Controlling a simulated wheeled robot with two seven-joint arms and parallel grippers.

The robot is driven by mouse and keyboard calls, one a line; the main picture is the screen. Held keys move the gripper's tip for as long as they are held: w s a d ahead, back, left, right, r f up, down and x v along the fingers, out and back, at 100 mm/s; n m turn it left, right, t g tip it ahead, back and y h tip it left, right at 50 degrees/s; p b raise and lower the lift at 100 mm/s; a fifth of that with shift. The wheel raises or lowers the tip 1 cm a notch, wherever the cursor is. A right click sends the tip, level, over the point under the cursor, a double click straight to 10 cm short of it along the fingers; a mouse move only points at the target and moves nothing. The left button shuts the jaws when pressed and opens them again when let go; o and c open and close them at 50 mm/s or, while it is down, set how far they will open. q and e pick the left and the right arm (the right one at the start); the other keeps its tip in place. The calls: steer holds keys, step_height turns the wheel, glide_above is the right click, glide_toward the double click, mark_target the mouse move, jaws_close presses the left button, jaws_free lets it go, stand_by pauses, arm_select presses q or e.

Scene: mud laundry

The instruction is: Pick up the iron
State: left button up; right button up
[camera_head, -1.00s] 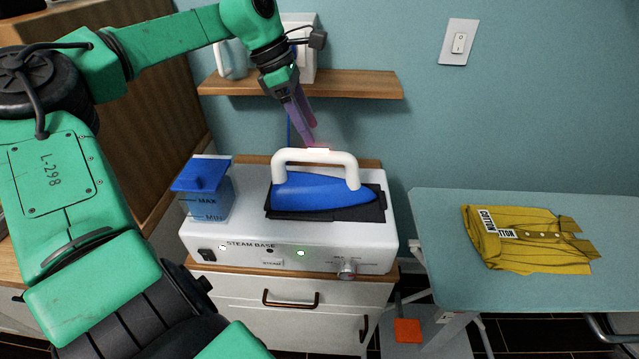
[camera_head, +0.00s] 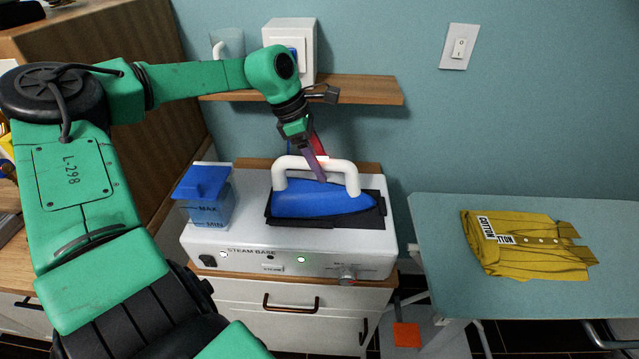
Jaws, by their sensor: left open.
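The iron (camera_head: 318,199) has a blue body and a white arched handle. It rests on the dark pad (camera_head: 372,217) on top of the white steam base (camera_head: 225,243). My left gripper (camera_head: 320,172) comes down from above at the handle's top bar, with its fingers open. One purple finger shows in front of the bar and a red part shows behind it. Part of the far finger is hidden, and I cannot tell whether either finger touches the handle. My right gripper is not in view.
A blue-lidded water tank (camera_head: 209,209) stands at the base's left. A wooden shelf (camera_head: 365,90) with a white box (camera_head: 290,42) is behind my left arm. A folded yellow shirt (camera_head: 525,245) lies on the ironing board (camera_head: 440,225) at right, with clear board around it.

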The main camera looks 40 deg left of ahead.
arm_select(q)
steer(key=shift+f, duration=0.1)
jaws_close()
steer(key=shift+w, duration=0.2)
steer(key=shift+r, duration=0.2)
